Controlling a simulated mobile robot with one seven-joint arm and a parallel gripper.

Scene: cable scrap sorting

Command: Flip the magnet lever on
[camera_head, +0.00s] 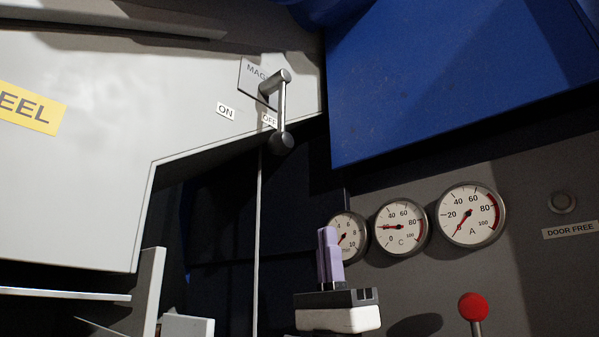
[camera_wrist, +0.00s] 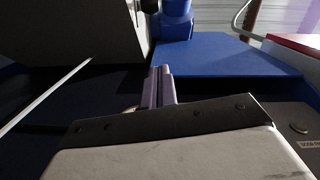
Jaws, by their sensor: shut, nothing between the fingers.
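The magnet lever (camera_head: 280,108) is a grey metal handle with a dark round knob at its lower end. It hangs down from a pivot at the plate reading "MAG", the rest of that word being hidden behind the lever. Its knob is beside the OFF label (camera_head: 269,120); the ON label (camera_head: 226,111) is to the left. My gripper (camera_head: 329,240) has purple fingers, shut and empty, pointing up. It is below and right of the lever, apart from it. In the wrist view the shut fingers (camera_wrist: 159,86) show at the centre; I cannot make out the lever there.
Three round gauges (camera_head: 401,228) are on the grey panel right of my gripper. A red ball knob (camera_head: 473,307) stands at the lower right. A large blue panel (camera_head: 450,70) overhangs at the upper right. A thin pale rod (camera_head: 257,230) runs down below the lever.

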